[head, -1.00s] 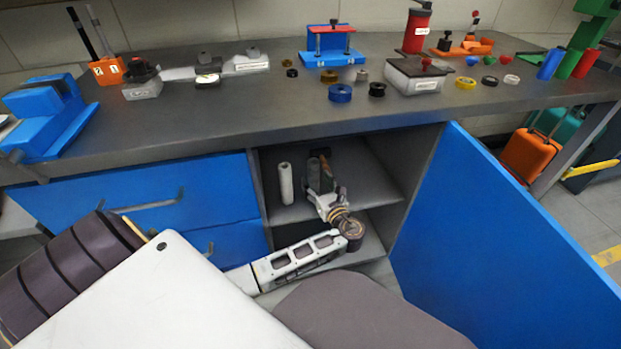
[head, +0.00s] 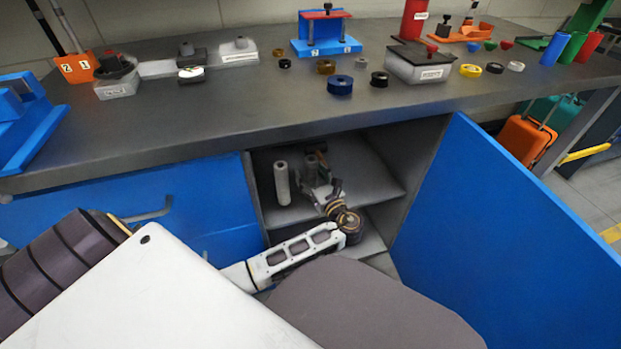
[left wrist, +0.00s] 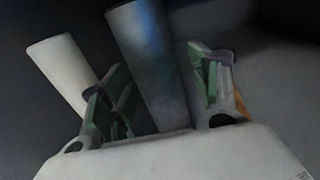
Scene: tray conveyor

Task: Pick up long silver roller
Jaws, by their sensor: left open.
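A silver, bluish-grey roller (left wrist: 148,60) stands between the two fingers of my left gripper (left wrist: 160,100) in the left wrist view. The fingers are apart, with visible room on the roller's right side. In the head view my left gripper (head: 316,178) is inside the open cabinet, on its upper shelf, and the silver roller (head: 311,168) shows partly behind it. A paler, whitish roller (head: 282,183) stands upright to the left of the gripper. It also shows in the left wrist view (left wrist: 60,68), outside the left finger. My right gripper is not in view.
The cabinet's upper shelf (head: 380,178) has free room on the right. The blue door (head: 500,230) stands open at right, and blue drawers (head: 195,215) are at left. The dark bench top (head: 230,120) above bears several tools and coloured rings.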

